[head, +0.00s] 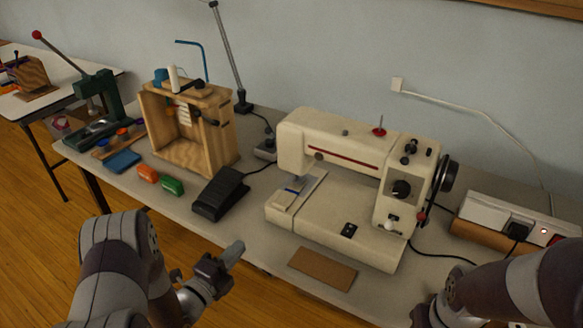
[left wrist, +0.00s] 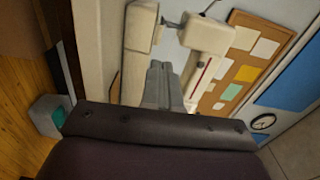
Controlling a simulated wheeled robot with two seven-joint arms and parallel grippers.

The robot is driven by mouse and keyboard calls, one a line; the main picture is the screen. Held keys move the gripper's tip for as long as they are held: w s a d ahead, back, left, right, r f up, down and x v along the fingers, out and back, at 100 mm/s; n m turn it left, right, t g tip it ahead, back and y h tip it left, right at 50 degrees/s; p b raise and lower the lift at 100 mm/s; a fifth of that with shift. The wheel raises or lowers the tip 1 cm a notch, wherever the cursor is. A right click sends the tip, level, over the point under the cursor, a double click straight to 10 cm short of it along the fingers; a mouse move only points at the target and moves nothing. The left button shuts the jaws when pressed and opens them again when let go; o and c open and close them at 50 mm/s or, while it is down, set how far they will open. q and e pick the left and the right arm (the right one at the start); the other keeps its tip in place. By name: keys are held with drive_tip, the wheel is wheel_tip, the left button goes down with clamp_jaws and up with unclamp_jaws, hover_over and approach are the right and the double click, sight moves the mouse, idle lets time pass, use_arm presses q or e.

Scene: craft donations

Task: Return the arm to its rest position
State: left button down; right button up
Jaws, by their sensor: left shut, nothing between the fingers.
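My left gripper (head: 232,254) is shut and empty. In the head view it hangs at the front edge of the table (head: 185,200), below the black foot pedal and left of the brown board. In the left wrist view its closed fingers (left wrist: 158,84) point toward the cream sewing machine (left wrist: 205,38). My right arm comes in at the lower right of the head view, over the table's front corner; its fingers cannot be made out.
The sewing machine (head: 345,180) stands mid-table, with a black pedal (head: 220,193) to its left and a brown board (head: 322,269) in front. A wooden cabinet (head: 187,125) and green press (head: 98,110) stand farther left. A power strip (head: 500,217) lies right. Open floor lies front left.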

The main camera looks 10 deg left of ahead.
use_arm(q)
wheel_tip(320, 180, down, 8)
drive_tip(key=s+a+n+g+y, duration=0.2)
drive_tip(key=a+n+g+y, duration=0.1)
drive_tip(key=n+g, duration=0.3)
drive_tip(key=s+a+r+n+g+y+p, duration=0.2)
drive_tip(key=s+a+n+g+y+p, duration=0.15)
drive_tip(key=s+n+g, duration=0.5)
drive_tip(key=s+d+r+n+p, duration=0.2)
drive_tip(key=d+r+n+p, duration=0.1)
drive_tip(key=r, duration=0.7)
drive_tip(key=s+d+r+n+g+p, duration=0.1)
drive_tip(key=s+d+r+n+p, duration=0.2)
drive_tip(key=d+r, duration=0.4)
wheel_tip(320, 180, up, 4)
drive_tip(key=shift+d+r+n+p, duration=0.15)
drive_tip(key=shift+n+p, duration=0.3)
drive_tip(key=shift+p, duration=0.7)
use_arm(e)
wheel_tip(320, 180, up, 12)
drive_tip(key=shift+f, duration=0.15)
use_arm(q)
drive_tip(key=shift+s, duration=0.15)
use_arm(e)
drive_tip(key=shift+c, duration=0.3)
